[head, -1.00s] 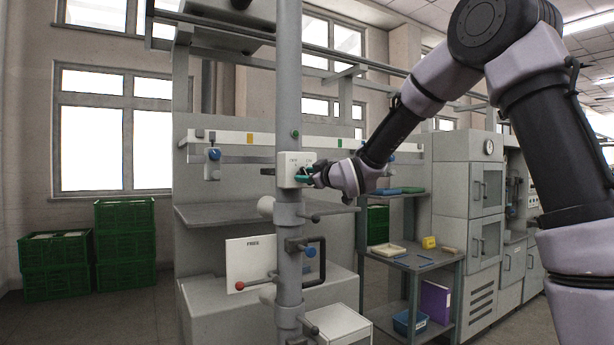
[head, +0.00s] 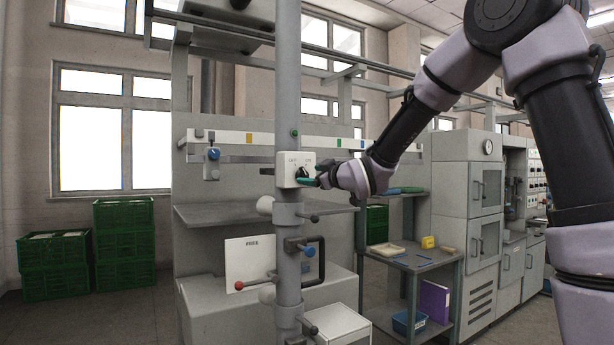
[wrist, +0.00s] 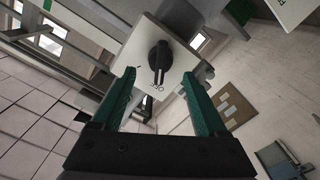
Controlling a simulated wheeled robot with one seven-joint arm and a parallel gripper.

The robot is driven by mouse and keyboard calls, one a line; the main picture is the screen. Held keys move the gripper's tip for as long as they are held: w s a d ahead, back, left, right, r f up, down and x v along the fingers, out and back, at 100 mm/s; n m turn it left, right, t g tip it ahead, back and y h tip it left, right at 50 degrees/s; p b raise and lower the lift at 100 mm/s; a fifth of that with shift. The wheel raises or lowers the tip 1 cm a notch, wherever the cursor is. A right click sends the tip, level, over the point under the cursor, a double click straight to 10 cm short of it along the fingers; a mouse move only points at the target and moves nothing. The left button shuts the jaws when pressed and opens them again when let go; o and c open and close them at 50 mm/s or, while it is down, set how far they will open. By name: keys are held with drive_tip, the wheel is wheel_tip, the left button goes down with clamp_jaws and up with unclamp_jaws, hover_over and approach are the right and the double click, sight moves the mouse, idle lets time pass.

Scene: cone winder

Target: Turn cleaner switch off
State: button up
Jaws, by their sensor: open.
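The cleaner switch is a dark rotary knob (head: 302,171) on a white box (head: 286,180) fixed to the grey post. The lettering in the head view is too small to read surely. My gripper (head: 317,176) is just right of the box, with its green fingers apart. In the wrist view my gripper (wrist: 159,84) is open and empty, its fingertips short of the knob and on either side of its line.
The grey post (head: 288,100) stands in front of the machine's shelf (head: 225,213). A black loop handle (head: 318,262) and a blue knob (head: 310,251) are lower on the post. A grey side table (head: 415,262) with small trays is to the right.

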drive_tip(key=v, duration=0.7)
drive_tip(key=shift+s+d, duration=0.1)
drive_tip(key=s+d+f+m+g+h, duration=0.1)
drive_tip(key=s+d+m+h, duration=0.35)
drive_tip(key=d, duration=0.45)
drive_tip(key=s+d+f+m+g+h, duration=0.1)
drive_tip(key=s+d+m+g+h, duration=0.25)
drive_tip(key=d, duration=0.55)
drive_tip(key=s+d+f+m+g, duration=0.1)
drive_tip(key=s+d+m, duration=0.1)
drive_tip(key=s, duration=0.4)
drive_tip(key=s+d+f+m+g, duration=0.1)
drive_tip(key=s+d+f+m, duration=0.1)
drive_tip(key=s+m, duration=0.2)
drive_tip(key=s+d+f+m+g, duration=0.1)
drive_tip(key=s+d+f+m, duration=0.1)
drive_tip(key=s, duration=0.6)
drive_tip(key=shift+s+m, duration=0.4)
drive_tip(key=shift+m, duration=0.1)
drive_tip(key=shift+f, duration=0.15)
